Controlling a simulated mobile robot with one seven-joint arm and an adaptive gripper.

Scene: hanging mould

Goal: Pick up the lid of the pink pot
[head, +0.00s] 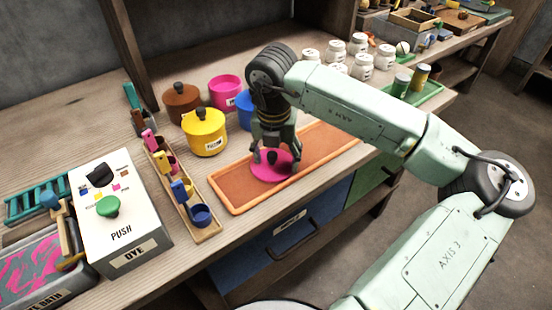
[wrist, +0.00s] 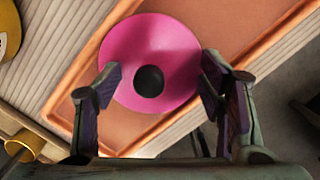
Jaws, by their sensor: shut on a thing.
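The pink lid (head: 265,172) is a round disc with a dark knob, at the left half of the orange tray (head: 325,150). My gripper (head: 275,156) is over it and shut on it. In the wrist view the fingers sit at two opposite sides of the lid (wrist: 150,45), with the black knob between them. I cannot tell whether the lid touches the tray or is just above it. The pink pot (head: 225,93) stands open, without a lid, behind the yellow pot.
The lidded yellow pot (head: 205,138) and brown pot (head: 182,105) stand to the left. A blue pot (head: 244,115) is partly hidden by my arm. A rack of small coloured cups (head: 185,195) and the dye box (head: 120,225) are at left. White jars (head: 335,50) stand behind my arm.

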